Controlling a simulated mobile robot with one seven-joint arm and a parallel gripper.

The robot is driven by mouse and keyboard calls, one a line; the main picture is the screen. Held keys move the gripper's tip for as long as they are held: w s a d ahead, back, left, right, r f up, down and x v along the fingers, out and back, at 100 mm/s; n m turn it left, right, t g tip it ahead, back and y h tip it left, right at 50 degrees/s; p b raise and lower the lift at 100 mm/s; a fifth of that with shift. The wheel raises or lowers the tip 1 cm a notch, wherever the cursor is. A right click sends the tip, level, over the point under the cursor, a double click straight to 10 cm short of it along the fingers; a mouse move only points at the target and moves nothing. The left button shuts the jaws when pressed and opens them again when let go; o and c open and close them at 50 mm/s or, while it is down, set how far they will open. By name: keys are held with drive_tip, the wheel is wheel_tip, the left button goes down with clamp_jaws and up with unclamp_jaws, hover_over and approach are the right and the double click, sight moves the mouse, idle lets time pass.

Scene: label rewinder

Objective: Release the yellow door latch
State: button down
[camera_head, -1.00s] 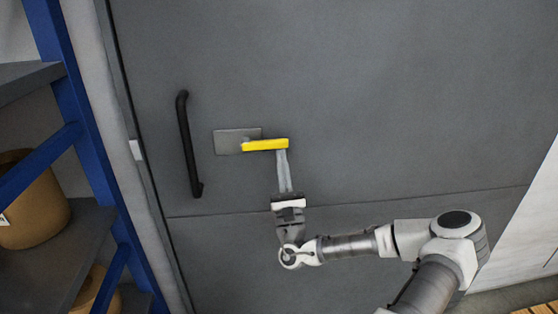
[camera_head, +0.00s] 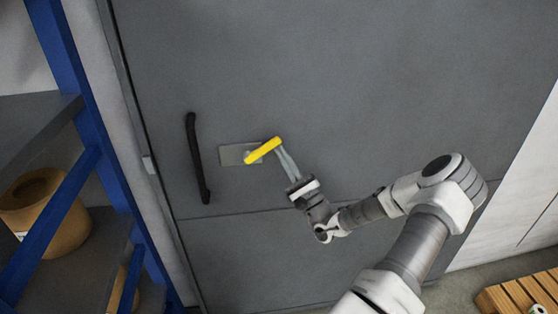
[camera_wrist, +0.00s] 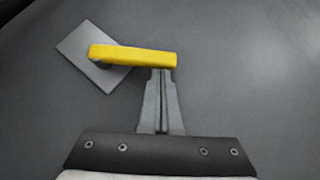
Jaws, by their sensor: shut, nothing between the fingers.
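The yellow latch (camera_head: 263,150) is a short bar on a grey metal plate (camera_head: 230,155) on the grey door (camera_head: 370,90). Its right end is tilted up in the head view. My gripper (camera_head: 281,152) is shut and empty, with its fingertips at the underside of the latch's right end, seemingly touching it. In the wrist view the yellow latch (camera_wrist: 135,56) lies across the tips of my shut gripper (camera_wrist: 161,72). The plate (camera_wrist: 92,52) is at the latch's left end there.
A black vertical handle (camera_head: 197,158) is on the door left of the latch. A blue-framed shelf (camera_head: 95,130) with brown rolls (camera_head: 62,225) stands at the far left. A wooden pallet (camera_head: 520,298) is at the lower right. The door surface right of the latch is clear.

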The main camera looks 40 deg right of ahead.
sight(273, 140)
drive_tip(key=r+n+y+p, duration=0.1)
drive_tip(key=r+n+g+y+p, duration=0.1)
drive_tip(key=n, duration=0.1)
drive_tip(key=a+r+n+g+y+p, duration=0.1)
drive_tip(key=n, duration=0.1)
drive_tip(key=shift+w+r+y, duration=0.25)
drive_tip(key=shift+y, duration=0.05)
drive_tip(key=shift+w+a+r+n+g+y+p, duration=0.15)
drive_tip(key=shift+a+r+n+g+p, duration=0.15)
drive_tip(key=shift+n+g+p, duration=0.25)
drive_tip(key=shift+w+a+r+n+g+y+p, duration=0.25)
drive_tip(key=shift+n+g, duration=0.2)
drive_tip(key=shift+n, duration=0.35)
drive_tip(key=shift+w+a+r+n+g+y+p, duration=0.1)
drive_tip(key=shift+a+r+n+g+p, duration=0.05)
drive_tip(key=shift+r+n+g+p, duration=0.4)
drive_tip(key=shift+f, duration=0.2)
drive_tip(key=d+b, duration=0.1)
drive_tip(key=s+d+f+b, duration=0.1)
drive_tip(key=s+d+f, duration=0.1)
drive_tip(key=shift+d+b, duration=0.15)
drive_tip(key=shift+b, duration=0.25)
drive_tip(key=b+v, duration=0.1)
drive_tip(key=v, duration=0.9)
drive_tip(key=shift+r, duration=0.1)
